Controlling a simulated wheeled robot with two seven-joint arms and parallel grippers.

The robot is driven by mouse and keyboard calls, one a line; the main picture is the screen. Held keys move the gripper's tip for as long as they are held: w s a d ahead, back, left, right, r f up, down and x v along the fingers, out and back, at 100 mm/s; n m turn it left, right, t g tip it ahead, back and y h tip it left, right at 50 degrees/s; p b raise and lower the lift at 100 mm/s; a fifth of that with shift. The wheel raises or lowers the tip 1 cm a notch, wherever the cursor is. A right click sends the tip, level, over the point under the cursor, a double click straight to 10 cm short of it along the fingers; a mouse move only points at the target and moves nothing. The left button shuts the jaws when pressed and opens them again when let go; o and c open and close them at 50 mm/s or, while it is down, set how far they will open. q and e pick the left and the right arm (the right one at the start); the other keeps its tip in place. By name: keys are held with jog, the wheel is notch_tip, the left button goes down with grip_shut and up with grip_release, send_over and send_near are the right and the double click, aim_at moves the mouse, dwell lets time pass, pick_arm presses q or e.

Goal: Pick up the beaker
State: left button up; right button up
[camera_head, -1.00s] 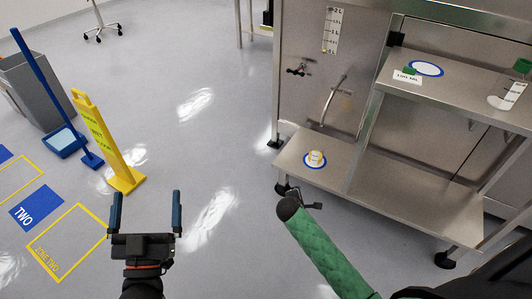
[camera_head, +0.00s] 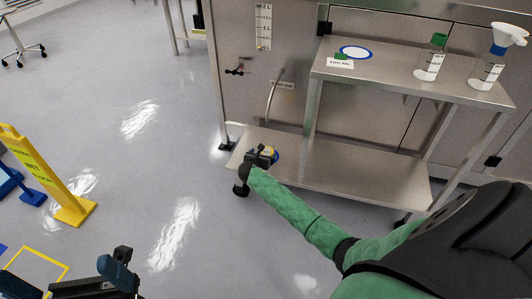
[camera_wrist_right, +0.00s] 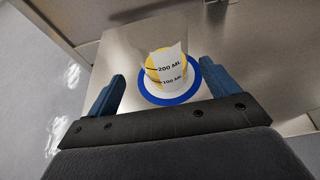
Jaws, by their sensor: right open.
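The beaker (camera_wrist_right: 166,70) is a clear cup with a yellow and white body and marks reading 100 ML and 200 ML. It stands upright on a white disc with a blue ring (camera_wrist_right: 190,96) on the lower metal shelf. My right gripper (camera_wrist_right: 164,88) is open, its blue fingers to the left and right of the beaker, with nothing gripped. In the head view, my right gripper (camera_head: 262,155) hides most of the beaker and ring. My left gripper (camera_head: 118,270) is partly in view at the bottom left, away from the shelf; its jaw opening is unclear.
The lower shelf (camera_head: 370,180) is bare to the right. The upper shelf (camera_head: 385,80) holds a green-capped bottle (camera_head: 431,60), a bottle with a funnel (camera_head: 495,62) and another blue ring (camera_head: 355,52). A yellow floor sign (camera_head: 48,178) stands on the left.

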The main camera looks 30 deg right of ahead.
aim_at(269, 142)
jog(key=shift+s+d+b+x, duration=0.15)
jog(key=shift+b+x, duration=0.4)
jog(key=shift+x, duration=1)
jog(key=shift+s+d+b+x, duration=0.1)
jog(key=shift+b+x, duration=0.45)
jog(key=shift+x, duration=1.05)
jog(key=shift+c, duration=0.2)
jog(key=shift+a, duration=0.1)
jog(key=c, duration=1)
